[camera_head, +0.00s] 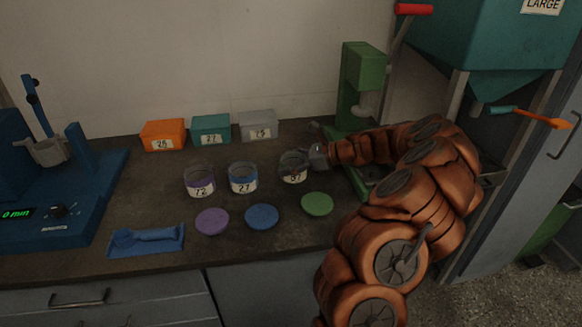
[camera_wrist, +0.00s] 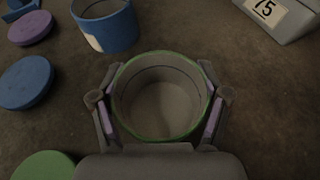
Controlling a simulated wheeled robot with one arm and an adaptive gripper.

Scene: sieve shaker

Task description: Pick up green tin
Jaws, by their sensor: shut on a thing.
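The green tin (camera_head: 293,170) stands on the dark counter, at the right end of a row of three open tins. It has a white label that seems to read 57. In the wrist view the green-rimmed tin (camera_wrist: 160,95) is seen from above, open at the top and seemingly empty. My gripper (camera_head: 312,158) reaches it from the right. In the wrist view my gripper (camera_wrist: 160,112) has one finger on each side of the tin, shut on its wall. Whether the tin's base touches the counter is hard to tell.
A blue tin (camera_head: 243,184) and a purple tin (camera_head: 199,188) stand left of it. Green (camera_head: 317,204), blue (camera_head: 262,216) and purple (camera_head: 212,221) lids lie in front. Orange (camera_head: 163,141), teal (camera_head: 211,136) and grey (camera_head: 258,132) boxes line the wall. A green press (camera_head: 358,80) stands behind my arm.

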